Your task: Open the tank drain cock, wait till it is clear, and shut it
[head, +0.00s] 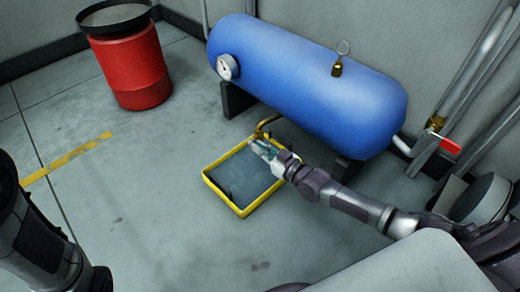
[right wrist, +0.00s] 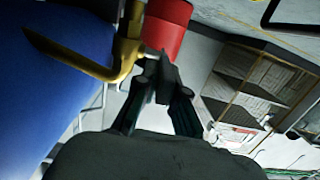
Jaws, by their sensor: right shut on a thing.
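The blue tank (head: 310,85) lies on dark supports in the head view; its side also fills the left of the right wrist view (right wrist: 50,90). The brass drain cock (head: 266,123) is under the tank, above a yellow-rimmed drip tray (head: 243,211). In the right wrist view the cock's bent brass pipe (right wrist: 75,59) and body (right wrist: 128,45) show close up. My right gripper (head: 262,149) is at the cock, its fingers (right wrist: 160,76) shut on its handle, which they mostly hide. I cannot tell whether the cock is open or whether anything flows. My left gripper is out of view.
A pressure gauge (head: 228,67) is on the tank's left end and a brass ring-pull valve (head: 338,66) on top. A red-handled valve (head: 444,143) is on the pipe at right. A red drum (head: 130,65) stands at back left. The floor left of the tray is clear.

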